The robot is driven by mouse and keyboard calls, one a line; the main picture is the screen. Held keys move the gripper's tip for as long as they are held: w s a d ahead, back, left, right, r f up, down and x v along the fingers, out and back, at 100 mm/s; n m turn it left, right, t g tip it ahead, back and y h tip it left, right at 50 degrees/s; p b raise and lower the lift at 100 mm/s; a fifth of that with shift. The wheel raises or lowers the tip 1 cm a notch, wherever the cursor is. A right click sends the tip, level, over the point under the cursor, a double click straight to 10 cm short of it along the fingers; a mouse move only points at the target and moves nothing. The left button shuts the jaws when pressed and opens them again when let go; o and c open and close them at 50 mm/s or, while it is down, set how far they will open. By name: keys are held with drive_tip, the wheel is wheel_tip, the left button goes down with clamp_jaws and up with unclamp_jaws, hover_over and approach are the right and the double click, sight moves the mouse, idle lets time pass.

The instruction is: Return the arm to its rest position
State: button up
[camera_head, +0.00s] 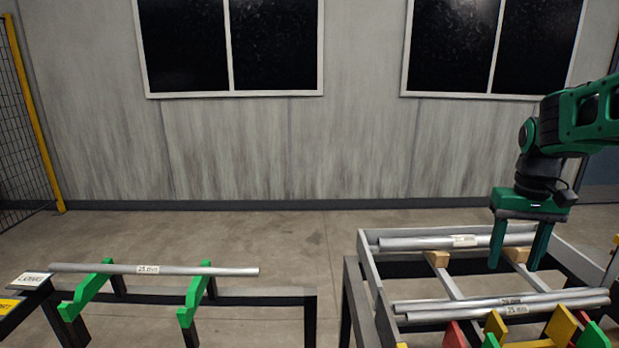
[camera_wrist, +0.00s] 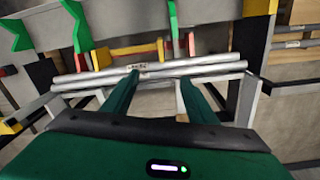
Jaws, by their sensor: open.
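My gripper (camera_head: 518,248) is green and hangs fingers down from my arm at the right of the head view. Its two fingers are apart, over the metal frame, near the rear pipe (camera_head: 400,242). That pipe carries a pale label and lies along the back of the frame. In the wrist view my gripper (camera_wrist: 162,92) shows two spread green fingers with no pipe held between them. Beyond the fingertips, pipes (camera_wrist: 90,80) lie across the frame. I cannot tell from the views whether a finger touches the rear pipe.
The metal frame (camera_head: 369,276) has wooden blocks (camera_head: 437,258) and front pipes (camera_head: 450,312), with red, yellow and green brackets before them. At left, a labelled pipe (camera_head: 200,270) rests on green holders (camera_head: 194,293). Floor (camera_head: 290,245) is clear between the racks. A mesh fence (camera_head: 25,130) stands far left.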

drive_tip(key=s+a+f+m, duration=0.1)
drive_tip(key=s+f, duration=0.2)
drive_tip(key=s, duration=0.9)
drive_tip(key=s+a+f+m, duration=0.1)
drive_tip(key=s+f+m, duration=0.1)
drive_tip(key=s, duration=1)
drive_tip(key=shift+f+y, duration=0.3)
drive_tip(key=shift+f, duration=0.2)
drive_tip(key=shift+w, duration=0.2)
